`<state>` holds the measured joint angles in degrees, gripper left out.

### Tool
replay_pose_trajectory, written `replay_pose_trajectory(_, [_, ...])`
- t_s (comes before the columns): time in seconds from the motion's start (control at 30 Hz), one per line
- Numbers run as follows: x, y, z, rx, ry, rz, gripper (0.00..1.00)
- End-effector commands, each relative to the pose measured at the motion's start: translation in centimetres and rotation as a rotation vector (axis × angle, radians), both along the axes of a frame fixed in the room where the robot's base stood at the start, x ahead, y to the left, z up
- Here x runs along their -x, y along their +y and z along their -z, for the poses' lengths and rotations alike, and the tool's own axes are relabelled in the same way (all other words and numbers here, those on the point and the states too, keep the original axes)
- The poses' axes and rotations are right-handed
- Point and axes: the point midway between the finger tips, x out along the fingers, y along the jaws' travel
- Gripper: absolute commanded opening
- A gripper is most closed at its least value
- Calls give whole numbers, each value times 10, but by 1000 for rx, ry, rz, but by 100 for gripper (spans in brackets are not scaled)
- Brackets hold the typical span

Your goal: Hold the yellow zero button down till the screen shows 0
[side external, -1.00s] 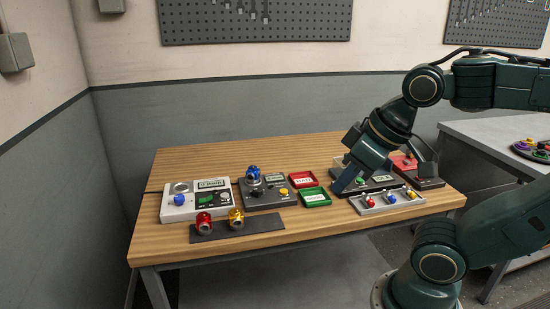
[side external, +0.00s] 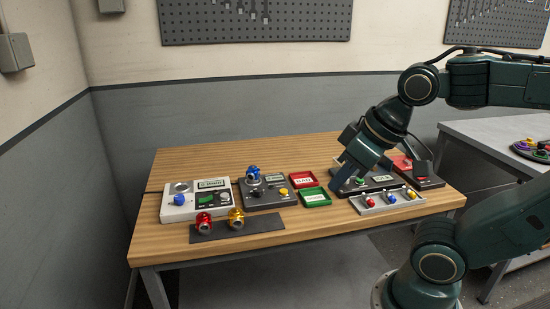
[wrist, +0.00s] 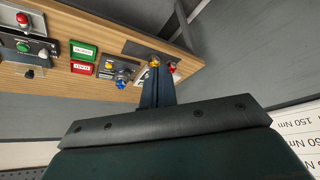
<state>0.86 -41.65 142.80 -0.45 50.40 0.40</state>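The yellow button (side external: 283,192) is on the front right of a dark grey device (side external: 262,201) with a blue fitting (side external: 253,172) on top. The device's small screen (side external: 274,178) is lit, but its reading is too small to make out. In the wrist view the yellow button (wrist: 109,66) shows left of the fingers. My gripper (side external: 334,187) is to the right of the button, past the red and green trays, and does not touch it. Its fingers (wrist: 155,72) look closed together with nothing between them.
A red tray (side external: 302,175) and a green tray (side external: 327,199) lie between the device and my gripper. A white device (side external: 179,211) is at the left. Red (side external: 204,222) and gold (side external: 236,218) fittings stand on a dark strip in front. A grey tray of small knobs (side external: 375,209) is at the right.

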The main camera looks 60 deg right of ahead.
Motion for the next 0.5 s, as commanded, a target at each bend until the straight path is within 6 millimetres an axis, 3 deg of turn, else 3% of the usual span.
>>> replay_pose_trajectory(0.27, [-33,-9,0,-26,-15,65,0])
replay_pose_trajectory(0.5, [-76,-25,3,-66,-45,146,0])
